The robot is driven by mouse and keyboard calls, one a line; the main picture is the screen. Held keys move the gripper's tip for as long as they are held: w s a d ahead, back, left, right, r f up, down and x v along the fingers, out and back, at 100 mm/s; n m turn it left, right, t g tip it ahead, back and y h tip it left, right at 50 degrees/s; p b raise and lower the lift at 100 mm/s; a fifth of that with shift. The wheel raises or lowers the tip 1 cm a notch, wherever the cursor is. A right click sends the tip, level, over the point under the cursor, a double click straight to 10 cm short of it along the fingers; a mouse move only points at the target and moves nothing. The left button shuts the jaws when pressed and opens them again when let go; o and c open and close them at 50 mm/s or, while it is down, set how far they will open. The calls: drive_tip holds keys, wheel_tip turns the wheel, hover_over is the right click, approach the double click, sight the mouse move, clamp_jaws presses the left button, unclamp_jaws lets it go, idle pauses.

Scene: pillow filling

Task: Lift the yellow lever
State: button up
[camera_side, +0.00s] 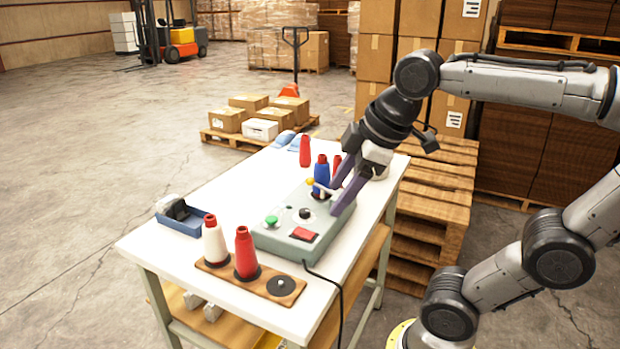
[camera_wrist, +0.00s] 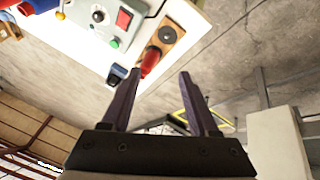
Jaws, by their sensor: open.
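A grey-green control box (camera_side: 275,239) sits on the white table. The small yellow lever tip (camera_side: 311,182) shows at the box's far end, close to a blue cone spool (camera_side: 321,168). The lever's lower part is hard to make out. My gripper (camera_side: 333,198) is open, with its two purple fingers over the far right part of the box, just right of the yellow tip. I cannot tell whether a finger touches the lever.
The box carries a green button (camera_side: 271,221), a black knob (camera_side: 305,213) and a red switch (camera_side: 303,234). A wooden spool holder (camera_side: 222,270) with white and red cones is in front. A blue tray (camera_side: 181,222) stands at the left. Red cones (camera_side: 305,151) stand behind.

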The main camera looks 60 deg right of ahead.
drive_tip(key=w+d+r+n+g+h, duration=0.1)
drive_tip(key=w+d+r+n, duration=0.1)
drive_tip(key=w+d+r, duration=0.5)
drive_tip(key=m+g, duration=0.1)
drive_tip(key=g, duration=0.2)
hover_over(310, 178)
drive_tip(key=s+a, duration=0.1)
drive_tip(key=a, duration=0.1)
wheel_tip(310, 178, down, 9)
drive_tip(key=f, duration=0.4)
drive_tip(key=d+f, duration=0.1)
drive_tip(key=f, duration=0.3)
drive_tip(key=w+d+f, duration=0.1)
drive_tip(key=f, duration=0.4)
clamp_jaws()
